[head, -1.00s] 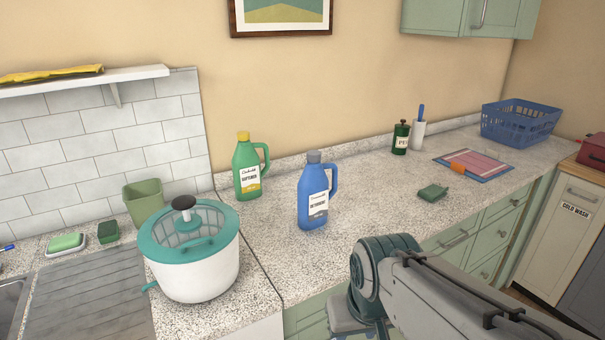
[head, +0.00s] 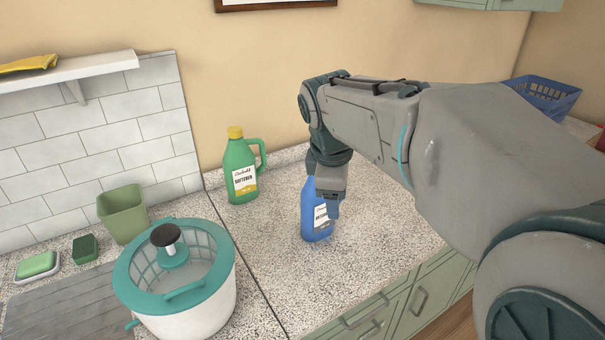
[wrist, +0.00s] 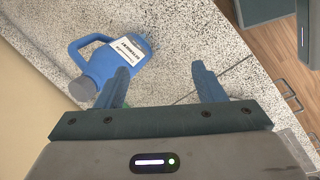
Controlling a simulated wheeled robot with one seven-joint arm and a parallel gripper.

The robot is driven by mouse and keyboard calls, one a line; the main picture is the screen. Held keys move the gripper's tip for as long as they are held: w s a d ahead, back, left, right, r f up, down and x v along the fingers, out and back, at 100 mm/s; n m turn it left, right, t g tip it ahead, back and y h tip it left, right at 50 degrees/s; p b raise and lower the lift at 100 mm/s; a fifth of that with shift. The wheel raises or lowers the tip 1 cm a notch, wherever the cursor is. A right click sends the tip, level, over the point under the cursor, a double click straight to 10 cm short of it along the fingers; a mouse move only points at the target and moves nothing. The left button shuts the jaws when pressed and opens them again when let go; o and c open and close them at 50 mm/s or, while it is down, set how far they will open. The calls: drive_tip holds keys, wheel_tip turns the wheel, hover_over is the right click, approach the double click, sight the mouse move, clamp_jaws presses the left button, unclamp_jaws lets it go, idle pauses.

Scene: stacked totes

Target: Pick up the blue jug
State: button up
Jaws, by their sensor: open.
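The blue jug (head: 312,218) stands upright on the speckled counter in the head view, its upper part and handle hidden behind my gripper (head: 330,208). In the wrist view the blue jug (wrist: 108,62) shows its grey cap, its handle and a white label. It lies ahead of and mostly to the left of my gripper (wrist: 166,80). The two fingers are spread apart. The left finger overlaps the jug's edge in the picture, and the space between the fingers shows bare counter. I cannot tell whether the finger touches the jug.
A green softener jug (head: 242,180) stands behind and left of the blue jug. A white and teal spinner tub (head: 190,292) and a green bin (head: 123,213) are further left. The counter (head: 385,235) right of the blue jug is clear. A blue basket (head: 545,95) sits far right.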

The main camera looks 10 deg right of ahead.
drive_tip(key=w+a+r+n+h+p, duration=0.1)
drive_tip(key=w+a+r+n+p, duration=0.15)
drive_tip(key=w+r+n, duration=0.85)
drive_tip(key=w+d+f, duration=0.1)
drive_tip(key=f, duration=0.2)
drive_tip(key=w+d+f+n, duration=0.1)
drive_tip(key=w+f, duration=0.1)
drive_tip(key=f, duration=0.1)
drive_tip(key=w+d+f+n+p, duration=0.1)
drive_tip(key=f, duration=0.2)
drive_tip(key=shift+w, duration=0.25)
drive_tip(key=f, duration=0.2)
drive_tip(key=w+f+p, duration=0.1)
drive_tip(key=f, duration=0.1)
drive_tip(key=shift+f, duration=0.25)
drive_tip(key=shift+w+d+f+t, duration=0.1)
drive_tip(key=shift+d+f+t, duration=0.15)
drive_tip(key=shift+f, duration=0.25)
drive_tip(key=shift+a, duration=0.1)
clamp_jaws()
